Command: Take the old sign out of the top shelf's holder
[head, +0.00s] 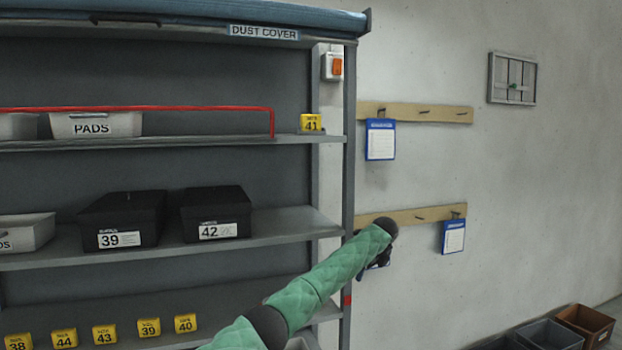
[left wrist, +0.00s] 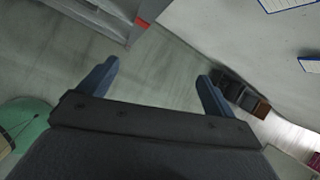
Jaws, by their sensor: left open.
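The top shelf (head: 200,141) of the grey rack carries a small yellow block marked 41 (head: 311,122) at its right end. My left gripper (head: 377,259) is in front of the rack's right post, near the lower peg rail, and mostly hidden behind my forearm. In the left wrist view the left gripper (left wrist: 157,72) is open, with nothing between its fingers and floor beyond. My right gripper is not in view.
A red rail (head: 140,108) runs above the PADS bin (head: 95,125). Black boxes 39 (head: 121,220) and 42 (head: 215,214) stand one shelf below. Blue-topped cards (head: 380,139) hang from wooden peg rails on the wall. Crates (head: 548,336) stand on the floor at right.

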